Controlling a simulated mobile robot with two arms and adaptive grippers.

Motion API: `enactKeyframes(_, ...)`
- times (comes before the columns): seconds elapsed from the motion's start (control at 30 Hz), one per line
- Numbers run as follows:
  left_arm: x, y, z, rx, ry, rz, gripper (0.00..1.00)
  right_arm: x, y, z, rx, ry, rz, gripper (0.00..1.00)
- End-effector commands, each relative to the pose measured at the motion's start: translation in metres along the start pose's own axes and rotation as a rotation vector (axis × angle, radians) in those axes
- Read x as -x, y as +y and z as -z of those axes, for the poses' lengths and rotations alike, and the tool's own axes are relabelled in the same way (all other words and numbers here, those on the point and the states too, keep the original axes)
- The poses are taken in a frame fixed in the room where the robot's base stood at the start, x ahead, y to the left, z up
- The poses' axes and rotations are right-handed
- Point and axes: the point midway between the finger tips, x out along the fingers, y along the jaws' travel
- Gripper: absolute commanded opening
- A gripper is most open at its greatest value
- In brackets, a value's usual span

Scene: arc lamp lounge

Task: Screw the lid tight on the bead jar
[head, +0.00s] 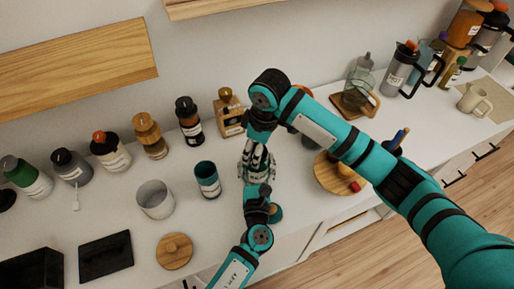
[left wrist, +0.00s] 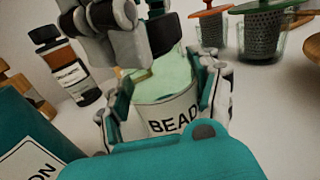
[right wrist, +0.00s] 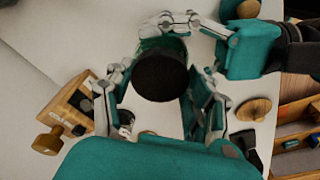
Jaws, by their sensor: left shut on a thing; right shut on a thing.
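The bead jar (left wrist: 172,115), pale green glass with a white label reading BEAD, stands upright in the left wrist view. My left gripper (left wrist: 165,105) is shut around its sides. The dark round lid (right wrist: 160,76) shows from above in the right wrist view, between the fingers of my right gripper (right wrist: 162,98), which is shut on it. In the left wrist view the lid (left wrist: 163,34) is at the jar's top; I cannot tell how closely it is seated. In the head view my right gripper (head: 257,150) is directly above my left gripper (head: 257,178), and they largely hide jar and lid.
A teal canister (head: 207,180) and a white pot (head: 155,199) stand left of the grippers on the white counter. Several bottles line the wall behind. A round wooden board (head: 325,178) lies to the right, and a wooden lid (head: 174,251) at front left.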

Motion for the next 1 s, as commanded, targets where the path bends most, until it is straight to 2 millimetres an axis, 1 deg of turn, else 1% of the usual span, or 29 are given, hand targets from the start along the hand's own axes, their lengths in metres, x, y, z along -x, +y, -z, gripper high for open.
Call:
enactKeyframes(0.03,0.000,0.000,0.001,-0.001,0.001,0.001,0.00,0.000,-0.002,0.001,-0.111,0.005,-0.012,0.33)
enactKeyframes(0.1,0.000,0.000,0.001,-0.002,0.001,0.001,0.00,0.000,-0.002,0.001,-0.269,0.005,-0.031,0.33)
enactKeyframes(0.2,0.000,0.000,0.001,-0.002,0.001,0.001,0.00,0.000,-0.002,0.001,-0.461,0.006,-0.056,0.33)
enactKeyframes(0.27,0.001,0.000,0.001,-0.002,0.001,0.001,0.00,0.001,-0.001,0.001,-0.530,0.007,-0.065,0.33)
enactKeyframes(0.4,0.001,0.000,0.001,-0.002,0.001,0.001,0.00,0.001,0.000,0.001,-0.519,0.007,-0.065,0.33)
enactKeyframes(0.43,0.001,0.000,0.001,-0.002,0.001,0.001,0.00,0.001,0.000,0.001,-0.519,0.007,-0.066,0.59)
enactKeyframes(0.57,0.001,0.000,0.001,-0.001,0.001,0.001,0.00,0.001,0.000,0.001,-0.518,0.006,-0.065,0.76)
enactKeyframes(0.6,0.001,0.000,0.001,-0.001,0.001,0.001,0.00,0.001,0.000,0.001,-0.517,0.005,-0.065,0.78)
enactKeyframes(0.87,0.001,0.000,0.001,-0.001,0.001,0.001,0.00,0.002,0.000,0.001,-0.516,0.004,-0.065,0.78)
enactKeyframes(1.0,0.001,0.000,0.001,-0.001,0.001,0.001,0.00,0.018,0.000,0.004,-0.515,0.007,-0.066,0.78)
